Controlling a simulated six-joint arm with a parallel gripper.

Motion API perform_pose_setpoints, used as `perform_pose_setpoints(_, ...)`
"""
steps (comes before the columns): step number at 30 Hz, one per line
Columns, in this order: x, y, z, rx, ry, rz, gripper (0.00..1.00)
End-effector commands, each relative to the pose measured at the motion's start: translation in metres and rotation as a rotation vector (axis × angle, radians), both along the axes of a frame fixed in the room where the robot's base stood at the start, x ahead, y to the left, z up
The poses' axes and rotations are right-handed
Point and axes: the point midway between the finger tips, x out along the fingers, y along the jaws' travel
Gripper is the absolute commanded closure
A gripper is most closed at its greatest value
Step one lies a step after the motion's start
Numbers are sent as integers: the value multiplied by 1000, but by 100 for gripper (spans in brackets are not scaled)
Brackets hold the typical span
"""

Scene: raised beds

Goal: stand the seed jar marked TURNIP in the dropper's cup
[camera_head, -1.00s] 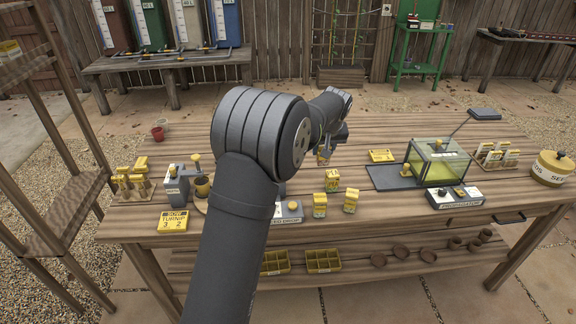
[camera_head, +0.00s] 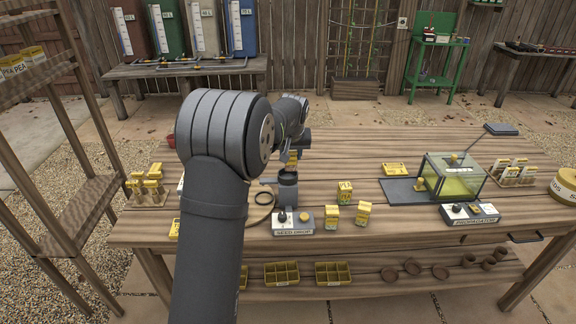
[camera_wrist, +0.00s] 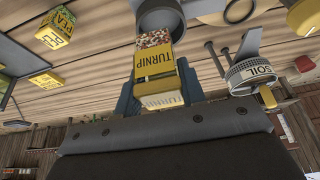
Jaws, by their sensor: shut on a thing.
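The TURNIP seed jar (camera_wrist: 158,62) is a yellow-capped jar with speckled seeds, between the blue-grey fingers of my gripper (camera_wrist: 160,92) in the wrist view. My gripper is shut on it. In the head view the jar (camera_head: 293,158) shows as a small yellow piece just above the dropper's dark grey cup (camera_head: 288,177), mostly hidden by my arm. In the wrist view the jar's seed end is at the mouth of the grey cup (camera_wrist: 166,18); I cannot tell whether it is inside. The SEED DROP box (camera_head: 293,226) stands in front of the cup.
A SOIL device (camera_wrist: 255,70) is beside the cup. The propagator (camera_head: 452,176) is at right. The table's middle back is clear.

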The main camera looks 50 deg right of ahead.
Motion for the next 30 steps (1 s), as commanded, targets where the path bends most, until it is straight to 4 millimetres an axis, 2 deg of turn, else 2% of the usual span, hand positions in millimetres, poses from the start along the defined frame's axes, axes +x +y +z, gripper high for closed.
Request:
perform_pose_setpoints(3, 10, 0, -6, 0, 0, 1, 88)
perform_pose_setpoints(7, 12, 1, -14, 2, 1, -1, 88)
perform_pose_setpoints(15, 12, 1, -47, 1, 1, 0, 88)
perform_pose_setpoints(26, 12, 0, -51, 0, 0, 0, 88)
perform_pose_setpoints(27, 12, 0, -50, -1, -1, 0, 55)
perform_pose_setpoints(29, 12, 0, -50, 0, 0, 0, 44)
perform_pose_setpoints(30, 12, 0, -50, 0, 0, 0, 41)
